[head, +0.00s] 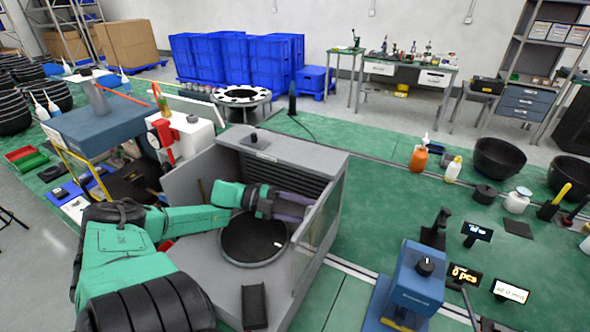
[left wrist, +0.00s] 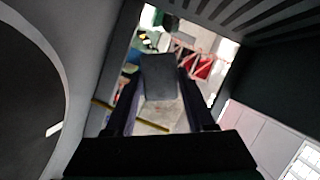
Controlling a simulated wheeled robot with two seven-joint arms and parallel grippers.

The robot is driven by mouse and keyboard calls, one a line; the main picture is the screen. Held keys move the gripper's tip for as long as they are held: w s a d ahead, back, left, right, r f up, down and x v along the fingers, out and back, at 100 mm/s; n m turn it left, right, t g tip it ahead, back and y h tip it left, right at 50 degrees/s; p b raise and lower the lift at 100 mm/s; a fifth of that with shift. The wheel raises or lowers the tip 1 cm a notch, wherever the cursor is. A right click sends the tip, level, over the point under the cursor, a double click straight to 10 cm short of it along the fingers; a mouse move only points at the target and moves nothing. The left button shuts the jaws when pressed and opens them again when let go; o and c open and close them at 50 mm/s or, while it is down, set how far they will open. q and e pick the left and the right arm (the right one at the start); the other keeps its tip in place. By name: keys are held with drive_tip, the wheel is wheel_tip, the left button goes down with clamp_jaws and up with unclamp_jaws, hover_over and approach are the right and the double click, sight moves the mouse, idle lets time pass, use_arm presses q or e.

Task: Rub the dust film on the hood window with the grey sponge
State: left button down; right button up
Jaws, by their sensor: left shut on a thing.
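The hood (head: 190,265) is a grey open-topped enclosure in the middle of the head view. Its hood window (head: 318,225) is a see-through panel on the right side. My left gripper (head: 303,208) reaches inside the hood, with its fingers toward the window. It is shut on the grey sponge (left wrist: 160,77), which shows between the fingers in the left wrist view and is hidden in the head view. I cannot tell whether the sponge touches the window. The dust film is not clearly distinguishable. My right gripper is not in view.
A round black plate (head: 252,240) lies in the hood under my left gripper. A dark block (head: 254,306) lies at the hood's front. A louvred back wall (head: 290,180) stands close behind the gripper. A blue device (head: 415,285) stands right of the hood; green floor lies beyond the window.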

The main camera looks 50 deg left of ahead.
use_arm(q)
drive_tip(key=shift+w+d, duration=0.25)
drive_tip(key=shift+d, duration=0.7)
idle(0.6)
